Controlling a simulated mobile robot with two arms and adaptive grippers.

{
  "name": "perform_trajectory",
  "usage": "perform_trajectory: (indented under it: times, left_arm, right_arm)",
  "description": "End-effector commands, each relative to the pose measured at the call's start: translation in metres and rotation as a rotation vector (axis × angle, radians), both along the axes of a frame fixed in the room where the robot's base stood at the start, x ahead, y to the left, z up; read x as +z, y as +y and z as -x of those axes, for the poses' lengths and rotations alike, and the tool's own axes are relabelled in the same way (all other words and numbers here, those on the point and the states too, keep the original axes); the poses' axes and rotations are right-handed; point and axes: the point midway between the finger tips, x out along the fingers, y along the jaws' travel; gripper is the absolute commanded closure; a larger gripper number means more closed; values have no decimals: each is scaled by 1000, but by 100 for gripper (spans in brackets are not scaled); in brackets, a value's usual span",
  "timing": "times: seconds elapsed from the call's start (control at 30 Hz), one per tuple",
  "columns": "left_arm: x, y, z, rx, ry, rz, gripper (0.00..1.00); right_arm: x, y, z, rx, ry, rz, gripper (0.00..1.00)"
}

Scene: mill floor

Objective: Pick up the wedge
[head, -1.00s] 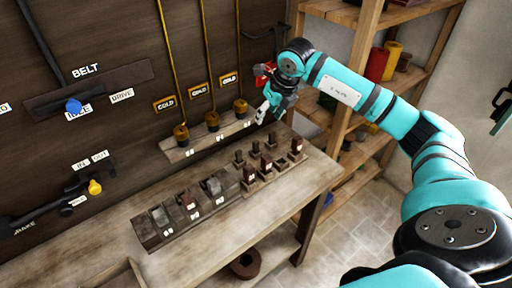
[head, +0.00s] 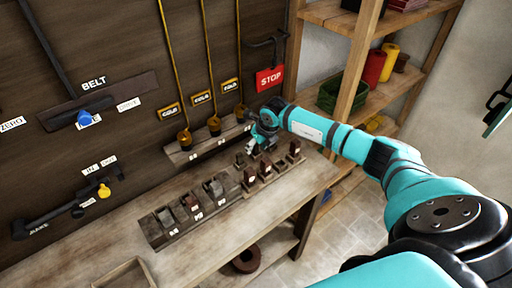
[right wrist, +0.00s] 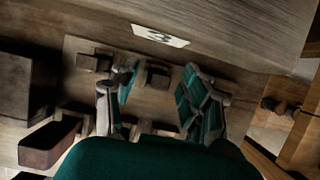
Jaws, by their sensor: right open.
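Several small dark brown upright pieces stand on a wooden rack at the right of the bench, among them one at its right end (head: 294,148) and one at its near left (head: 249,178). I cannot tell for sure which piece is the wedge. My right gripper (head: 252,147) is low over the back of this rack and hides part of it. In the right wrist view, its open fingers (right wrist: 158,106) stand on either side of a small dark square piece (right wrist: 158,76). A reddish-brown block (right wrist: 50,145) lies outside the fingers at lower left. My left gripper is out of view.
A tray (head: 152,232) with grey and brown blocks sits left of the rack. Behind, cords with brass weights (head: 184,138) hang at a ledge on the wall. A red STOP sign (head: 270,78) and a shelf unit (head: 345,85) stand beyond.

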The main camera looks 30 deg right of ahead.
Motion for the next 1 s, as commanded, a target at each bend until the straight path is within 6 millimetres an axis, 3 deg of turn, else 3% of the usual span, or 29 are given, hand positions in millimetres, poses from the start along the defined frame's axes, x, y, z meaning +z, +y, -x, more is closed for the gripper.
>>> perform_trajectory:
  times: [0.3, 0.63, 1.0]
  left_arm:
    - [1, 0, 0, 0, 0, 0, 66]
    - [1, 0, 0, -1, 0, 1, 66]
    - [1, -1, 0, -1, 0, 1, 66]
  right_arm:
    - [-7, 0, -2, 1, 1, 1, 54]
    - [-7, 0, -2, 1, 1, 0, 96]
    - [-6, 0, -2, 1, 1, 0, 96]
